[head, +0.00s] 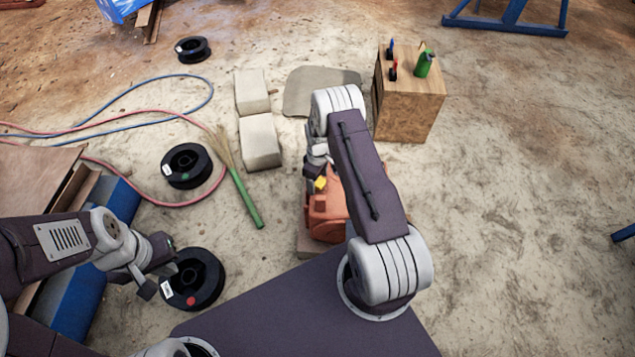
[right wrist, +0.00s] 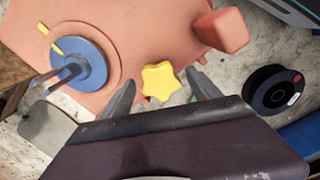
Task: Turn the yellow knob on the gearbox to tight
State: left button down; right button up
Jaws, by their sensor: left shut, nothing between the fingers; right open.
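In the right wrist view the knob (right wrist: 160,82) is star-shaped and lies between the fingers of my right gripper (right wrist: 159,79). These fingers are open, one on each side of the knob, with gaps visible. Any tight mark cannot be made out. My left gripper (head: 156,281) is shut and empty, above the ground near a black spool.
A blue disc with a shaft (right wrist: 84,62) sits on the gearbox beside the knob. Black spools (head: 186,166) and hoses lie to the left. Pale blocks (head: 259,141) and a broom (head: 246,200) lie nearby. A wooden box (head: 406,112) stands behind right.

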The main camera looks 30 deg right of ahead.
jog(key=c, duration=1.4)
jog(key=shift+o, duration=0.2)
jog(key=shift+m, duration=0.3)
jog(key=m+p, duration=0.1)
jog(key=m, duration=0.3)
jog(key=shift+m, duration=0.3)
jog(key=m+p, duration=0.1)
jog(key=m, duration=1)
jog(key=shift+m+p, duration=0.3)
jog(key=shift+p, duration=0.1)
jog(key=m, duration=0.5)
jog(key=shift+m, duration=0.4)
